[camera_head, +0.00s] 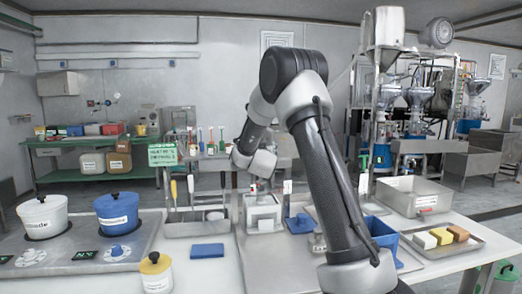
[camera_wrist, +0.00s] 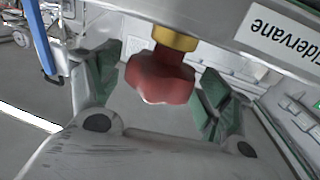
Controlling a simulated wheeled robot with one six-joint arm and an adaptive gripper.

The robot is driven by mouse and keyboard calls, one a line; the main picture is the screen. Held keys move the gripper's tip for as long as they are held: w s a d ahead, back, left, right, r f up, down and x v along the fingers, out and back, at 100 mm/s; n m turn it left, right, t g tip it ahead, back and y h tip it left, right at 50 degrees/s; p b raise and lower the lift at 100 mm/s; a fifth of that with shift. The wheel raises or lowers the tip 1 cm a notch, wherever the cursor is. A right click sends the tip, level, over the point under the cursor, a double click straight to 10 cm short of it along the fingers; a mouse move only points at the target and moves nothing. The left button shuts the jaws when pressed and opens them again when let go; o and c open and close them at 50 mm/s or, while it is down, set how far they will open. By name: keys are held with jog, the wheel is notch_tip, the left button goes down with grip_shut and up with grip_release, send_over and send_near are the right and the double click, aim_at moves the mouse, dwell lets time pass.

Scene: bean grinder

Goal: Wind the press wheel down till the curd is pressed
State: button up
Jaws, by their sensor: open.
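The red lobed press wheel (camera_wrist: 160,78) shows in the wrist view, on a brass collar (camera_wrist: 175,38) below a grey bar with a label reading "Eidervane" (camera_wrist: 282,32). My gripper (camera_wrist: 156,92) is open, with one green-padded finger on each side of the wheel. Gaps show between the wheel and both fingers. In the head view the small white-framed press (camera_head: 263,214) stands on the table in the middle, and my gripper (camera_head: 262,184) is just above it. The wheel is hidden or too small there, and I cannot make out the curd.
A blue sponge-like block (camera_head: 207,251) and a yellow-lidded tub (camera_head: 156,272) are at the front left. A tool rack (camera_head: 196,229) stands left of the press. Blue bins (camera_head: 382,236), a steel basin (camera_head: 413,196) and a tray with blocks (camera_head: 467,245) are at the right.

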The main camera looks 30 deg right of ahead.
jog(key=v, duration=1.1)
jog(key=shift+s, duration=0.2)
jog(key=shift+a, duration=0.1)
